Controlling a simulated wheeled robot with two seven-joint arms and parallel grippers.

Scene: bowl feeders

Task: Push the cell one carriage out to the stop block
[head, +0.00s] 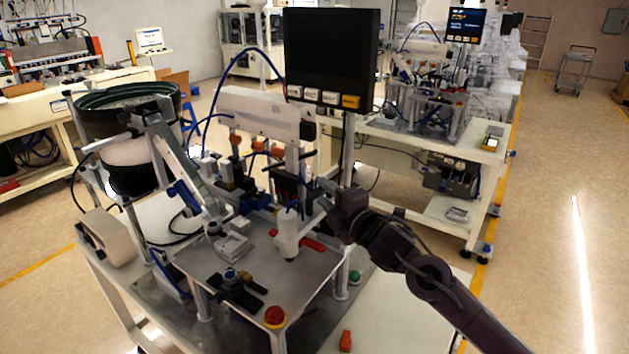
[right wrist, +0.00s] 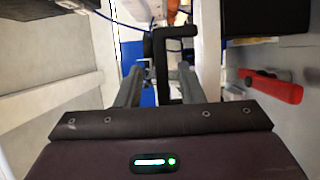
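My right gripper (head: 325,197) reaches in from the right to the middle of the cell one machine, beside the post under the dark screen. In the right wrist view its two fingers (right wrist: 160,80) are apart. A black angled handle (right wrist: 176,35) stands between and just beyond them; I cannot tell whether either finger touches it. The handle seems to belong to the carriage, whose body is mostly hidden. A dark block (head: 290,184) shows just left of the gripper in the head view. I cannot pick out the stop block with certainty. My left gripper is not in view.
A white cylinder (head: 287,234) stands close in front of the gripper. A red bar (head: 312,243) lies beside it and shows in the wrist view (right wrist: 272,86). A bowl feeder (head: 130,105) is at left. A red button (head: 275,316) sits at the front edge.

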